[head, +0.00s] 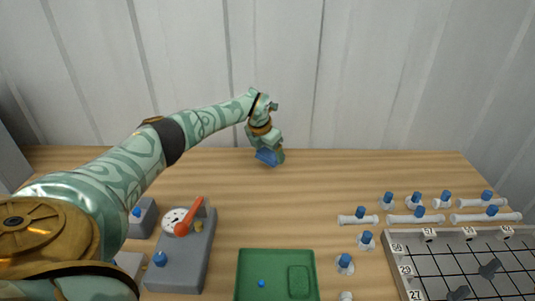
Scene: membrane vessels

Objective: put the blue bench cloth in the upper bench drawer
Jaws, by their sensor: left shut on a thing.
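The blue bench cloth (266,157) is held in my left gripper (272,157) near the back edge of the wooden bench. My left gripper is shut on the cloth, and its fingers partly hide it. I cannot tell whether the cloth touches the bench top. My right gripper is not in view. No bench drawer can be made out in this view.
A green tray (243,270) lies at the front middle. A grey device with a gauge and red lever (185,245) stands left of it. Several white vessels with blue caps (419,214) and a numbered grid rack (460,238) are at the right.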

